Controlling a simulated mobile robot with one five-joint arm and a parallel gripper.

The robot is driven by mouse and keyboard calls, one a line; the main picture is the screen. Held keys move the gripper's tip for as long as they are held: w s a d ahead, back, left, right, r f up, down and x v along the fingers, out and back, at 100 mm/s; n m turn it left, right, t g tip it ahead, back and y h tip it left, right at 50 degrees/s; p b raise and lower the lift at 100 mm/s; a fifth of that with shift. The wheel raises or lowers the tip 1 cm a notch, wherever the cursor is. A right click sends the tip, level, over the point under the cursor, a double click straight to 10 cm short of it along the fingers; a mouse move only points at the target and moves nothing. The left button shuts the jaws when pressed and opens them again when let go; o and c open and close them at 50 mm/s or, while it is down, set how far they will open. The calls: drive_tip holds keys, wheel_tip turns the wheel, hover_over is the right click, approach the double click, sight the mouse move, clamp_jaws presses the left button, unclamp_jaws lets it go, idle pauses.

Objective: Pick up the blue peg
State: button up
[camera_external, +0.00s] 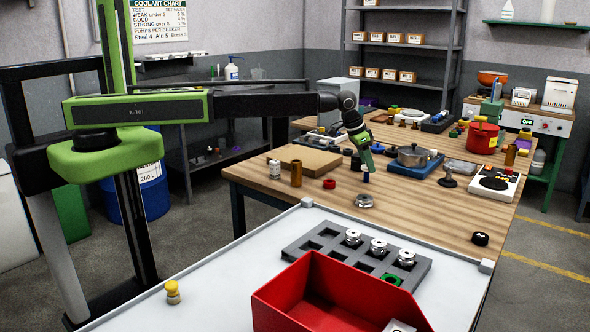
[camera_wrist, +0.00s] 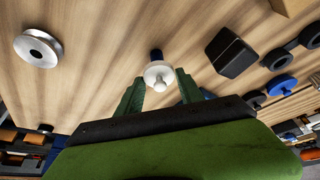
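No contact between fingers and peg is visible. The exact height of the fingertips over the peg is hard to tell.
A silver disc (camera_wrist: 38,47) lies near the peg, and a black block (camera_wrist: 231,53) stands close on the other side. A blue tray with a pot (camera_external: 413,156), a red cap (camera_external: 329,183) and a brown cylinder (camera_external: 296,173) are around. A red bin (camera_external: 290,290) stands in front.

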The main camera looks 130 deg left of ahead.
sight(366, 167)
clamp_jaws()
drive_tip(key=shift+r, duration=0.1)
drive_tip(key=shift+r+p, duration=0.3)
drive_tip(key=shift+p, duration=0.1)
drive_tip(key=r+p, duration=0.2)
drive_tip(key=d+r+p, duration=0.1)
drive_tip(key=r+p, duration=0.1)
drive_tip(key=shift+r+p, duration=0.25)
drive_tip(key=shift+p, duration=0.05)
drive_tip(key=w+d+r+p, duration=0.2)
drive_tip(key=d+r+p, duration=0.3)
drive_tip(key=d, duration=0.5)
drive_tip(key=shift+w+d+r+p, duration=0.15)
drive_tip(key=shift+w+r+p, duration=0.15)
drive_tip(key=shift+w+r, duration=0.05)
